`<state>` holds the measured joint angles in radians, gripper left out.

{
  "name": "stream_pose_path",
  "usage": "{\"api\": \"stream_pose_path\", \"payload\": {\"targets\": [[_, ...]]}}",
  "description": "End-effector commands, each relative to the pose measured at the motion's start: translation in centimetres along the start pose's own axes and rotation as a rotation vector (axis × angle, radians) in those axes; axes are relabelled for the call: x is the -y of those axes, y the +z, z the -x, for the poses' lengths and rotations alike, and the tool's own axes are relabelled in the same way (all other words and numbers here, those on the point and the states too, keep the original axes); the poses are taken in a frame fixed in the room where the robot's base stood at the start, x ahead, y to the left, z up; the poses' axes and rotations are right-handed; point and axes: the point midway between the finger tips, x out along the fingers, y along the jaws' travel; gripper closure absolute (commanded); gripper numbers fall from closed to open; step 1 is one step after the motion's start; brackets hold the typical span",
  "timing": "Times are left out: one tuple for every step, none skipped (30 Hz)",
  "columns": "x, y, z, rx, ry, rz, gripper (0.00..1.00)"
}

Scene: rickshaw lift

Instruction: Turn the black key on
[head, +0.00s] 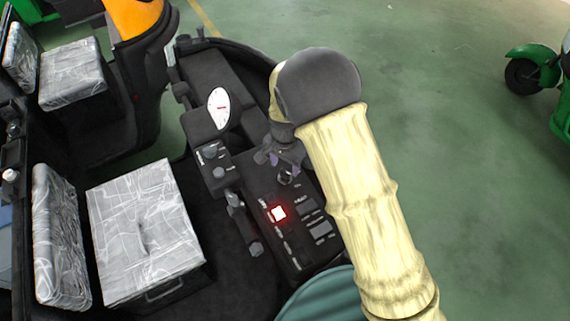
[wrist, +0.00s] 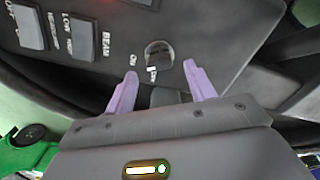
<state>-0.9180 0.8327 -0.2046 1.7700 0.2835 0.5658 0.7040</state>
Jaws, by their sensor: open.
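The black key switch (wrist: 158,54) is a round knob on the dark control panel, beside the "ON" lettering in the wrist view. In the head view the key switch (head: 287,178) sits on the upper part of the panel (head: 271,186). My gripper (wrist: 160,70) is open, with two lilac fingers pointing at the panel, one on either side of and just short of the knob. Nothing is between the fingers that I can see. In the head view my gripper (head: 286,163) is just above the key switch, partly hidden by my arm.
A red-lit button (head: 278,213) and grey rocker switches (head: 320,230) lie lower on the panel. A white round gauge (head: 218,108) and a lever (head: 242,217) stand to the left. Plastic-wrapped seats (head: 150,235) are further left. Green floor (head: 450,100) is open to the right.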

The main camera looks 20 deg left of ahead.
Motion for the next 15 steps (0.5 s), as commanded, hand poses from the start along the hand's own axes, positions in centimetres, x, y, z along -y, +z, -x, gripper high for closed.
{"api": "stream_pose_path", "payload": {"targets": [[0.0, 0.0, 1.5, 0.0, -0.001, 0.0, 0.45], [0.0, 0.0, 1.9, 0.0, 0.0, 0.0, 0.45], [0.0, 0.0, 2.5, 0.0, 0.0, 0.0, 0.45], [0.0, 0.0, 2.9, 0.0, 0.0, 0.0, 0.45], [0.0, 0.0, 3.4, 0.0, 0.0, 0.0, 0.45], [0.0, 0.0, 4.0, 0.0, 0.0, 0.0, 0.45], [0.0, 0.0, 4.4, 0.0, 0.0, -0.001, 0.45], [0.0, 0.0, 4.9, 0.0, -0.001, -0.001, 0.45], [0.0, 0.0, 5.5, -0.001, -0.001, -0.001, 0.45], [0.0, 0.0, 6.0, -0.001, -0.001, -0.001, 0.45], [0.0, 0.0, 6.4, -0.001, -0.001, -0.001, 0.45], [0.0, 0.0, 7.0, -0.001, -0.001, -0.002, 0.45], [0.0, 0.0, 7.5, -0.001, -0.001, -0.002, 0.45], [0.0, 0.0, 7.9, -0.001, -0.001, -0.002, 0.45], [0.0, 0.0, 8.5, -0.001, -0.001, -0.002, 0.45]]}}
